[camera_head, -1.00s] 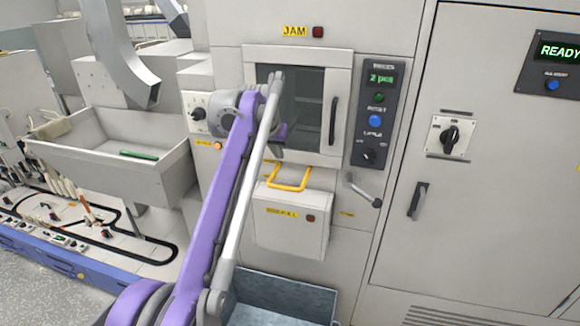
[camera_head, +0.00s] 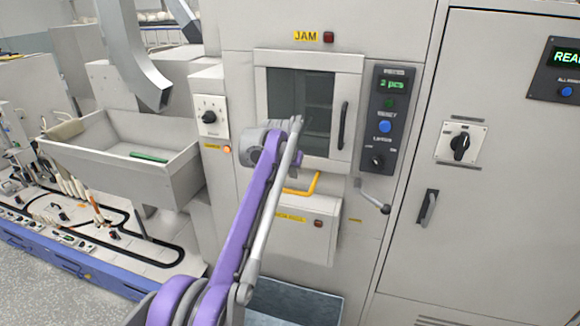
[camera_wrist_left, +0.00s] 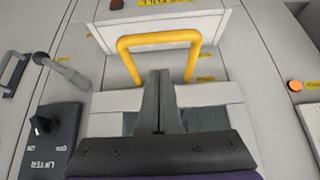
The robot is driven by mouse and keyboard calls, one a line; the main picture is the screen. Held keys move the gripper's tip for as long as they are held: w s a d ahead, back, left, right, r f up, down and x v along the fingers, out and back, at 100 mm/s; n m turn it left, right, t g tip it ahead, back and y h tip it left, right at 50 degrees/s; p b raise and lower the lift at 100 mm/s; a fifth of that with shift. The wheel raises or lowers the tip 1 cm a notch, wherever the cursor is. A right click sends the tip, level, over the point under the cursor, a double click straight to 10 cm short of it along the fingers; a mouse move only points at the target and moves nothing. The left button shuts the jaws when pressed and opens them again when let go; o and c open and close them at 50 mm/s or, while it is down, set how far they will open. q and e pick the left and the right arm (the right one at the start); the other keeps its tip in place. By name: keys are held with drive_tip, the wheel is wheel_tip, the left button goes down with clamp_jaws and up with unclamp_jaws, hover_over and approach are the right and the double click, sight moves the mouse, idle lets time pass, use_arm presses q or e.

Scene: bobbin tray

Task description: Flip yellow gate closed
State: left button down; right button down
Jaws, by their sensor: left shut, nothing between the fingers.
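The yellow gate (camera_head: 312,184) is a U-shaped bar on the front of the machine, below the glass window. My arm hides its left part in the head view. In the left wrist view the whole yellow gate (camera_wrist_left: 160,40) shows, its crossbar at the top of the picture. My left gripper (camera_wrist_left: 158,76) is shut and empty. Its fingertips appear between the two legs of the bar, below the crossbar in that picture. I cannot tell whether they touch it. In the head view the fingers are mostly hidden behind my purple arm. My right gripper is not in view.
A window door (camera_head: 305,105) with a dark handle is above the gate. A control panel (camera_head: 385,115) and a grey lever (camera_head: 372,197) are to its right. A white box (camera_head: 305,235) juts out below. A sink-like trough (camera_head: 130,165) stands to the left.

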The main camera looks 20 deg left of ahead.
use_arm(q)
drive_tip(key=shift+s+f, duration=0.2)
drive_tip(key=shift+f, duration=0.85)
drive_tip(key=shift+s+f+b, duration=0.3)
drive_tip(key=shift+s+f, duration=0.05)
drive_tip(key=shift+f, duration=0.2)
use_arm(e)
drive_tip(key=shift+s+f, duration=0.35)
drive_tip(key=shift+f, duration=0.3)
use_arm(q)
drive_tip(key=shift+w, duration=0.1)
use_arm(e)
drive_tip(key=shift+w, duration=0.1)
